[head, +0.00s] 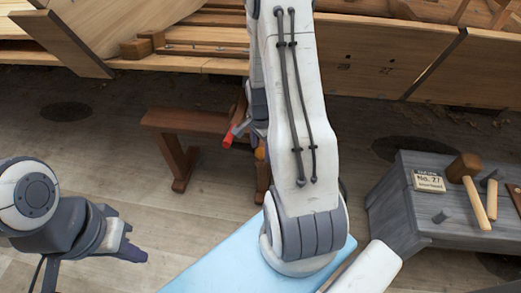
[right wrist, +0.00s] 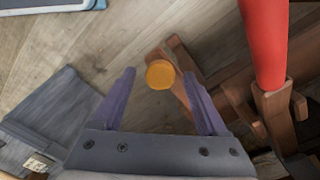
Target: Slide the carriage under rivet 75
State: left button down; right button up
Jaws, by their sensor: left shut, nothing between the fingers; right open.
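In the right wrist view, my right gripper (right wrist: 158,82) is open, its two purple fingers apart. A round orange knob (right wrist: 160,74) shows between the fingertips; I cannot tell whether it is between them or beyond. To its right, a red cylinder (right wrist: 262,40) sits in a wooden piece (right wrist: 274,108). The red part (head: 230,136) also shows in the head view, beside my right arm, which hides my right gripper there. I cannot tell for sure which part is the carriage. My left gripper (head: 137,254) is shut and empty at lower left. Rivet 75 cannot be made out.
The planked hull (head: 360,62) crosses the top of the head view, with small marks on one plank. A wooden bench (head: 185,125) stands below it. A grey bench (head: 400,205) at right holds a mallet (head: 466,172) and a No. 27 card (head: 429,180). Floor at left is clear.

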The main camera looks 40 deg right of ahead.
jog(key=shift+f, duration=0.1)
grip_shut()
dwell(1.4)
